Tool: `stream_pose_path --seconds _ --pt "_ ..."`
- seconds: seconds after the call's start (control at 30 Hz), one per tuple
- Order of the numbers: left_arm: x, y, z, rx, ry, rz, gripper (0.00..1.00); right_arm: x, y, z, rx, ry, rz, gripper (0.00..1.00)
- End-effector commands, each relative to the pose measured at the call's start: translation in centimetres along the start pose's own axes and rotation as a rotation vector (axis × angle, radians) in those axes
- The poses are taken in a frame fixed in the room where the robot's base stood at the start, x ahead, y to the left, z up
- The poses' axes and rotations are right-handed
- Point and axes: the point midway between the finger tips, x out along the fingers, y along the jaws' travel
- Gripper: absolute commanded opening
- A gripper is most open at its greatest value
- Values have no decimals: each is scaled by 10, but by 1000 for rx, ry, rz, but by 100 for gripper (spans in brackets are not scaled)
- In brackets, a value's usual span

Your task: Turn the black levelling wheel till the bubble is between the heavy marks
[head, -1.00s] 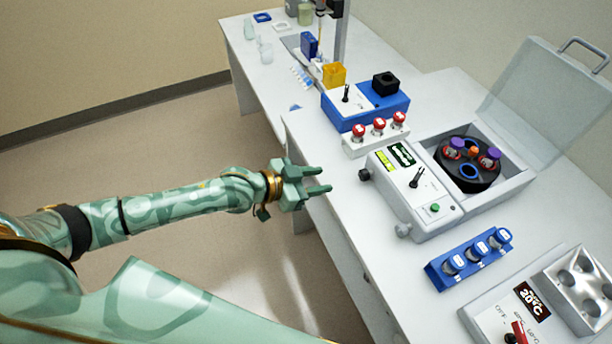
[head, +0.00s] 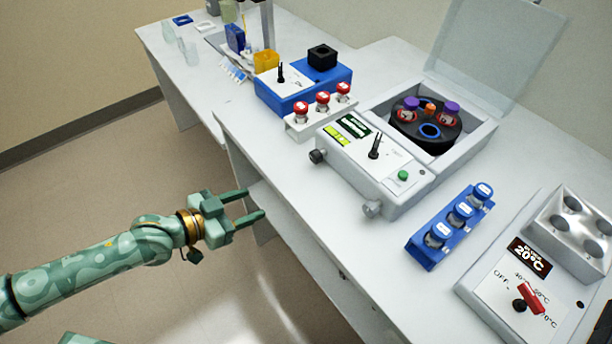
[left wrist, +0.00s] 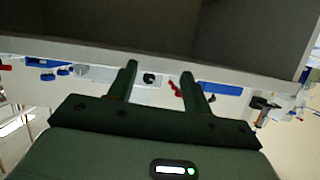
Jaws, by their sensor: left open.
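The black levelling wheel (head: 317,156) sits on the left front corner of the grey centrifuge (head: 385,190), which stands on the white bench. A yellow-green level vial (head: 337,137) is on its top near that corner; the bubble and heavy marks are too small to read. My left gripper (head: 255,202) is open and empty in front of the bench edge, apart from the wheel and to its lower left. Its two fingers (left wrist: 160,70) also show spread in the left wrist view, with nothing between them. My right gripper is not in view.
A grey knob (head: 371,208) is on the centrifuge's near corner. Its clear lid (head: 490,50) stands open. A white rack (head: 318,122) with red-capped vials is behind the wheel. A blue rack (head: 420,250) and a heater block (head: 505,310) lie to the right. Bench front is clear.

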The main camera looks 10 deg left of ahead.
Motion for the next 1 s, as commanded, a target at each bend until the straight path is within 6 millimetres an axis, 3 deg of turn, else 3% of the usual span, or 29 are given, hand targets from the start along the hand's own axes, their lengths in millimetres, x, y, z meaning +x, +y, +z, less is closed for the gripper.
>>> stream_pose_path --seconds 0.03,0.17,0.23,0.33,0.47,1.0 --pt "11 1 31 -10 22 7 50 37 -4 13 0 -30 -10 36" --pt "14 1 27 -6 131 12 50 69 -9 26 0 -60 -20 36" --pt "12 2 13 1 202 15 50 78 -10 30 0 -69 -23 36" --pt "0 5 -34 14 328 16 50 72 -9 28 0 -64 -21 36" --pt "7 4 -44 18 358 8 50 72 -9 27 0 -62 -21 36" --pt "123 6 -83 15 354 10 50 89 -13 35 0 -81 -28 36"
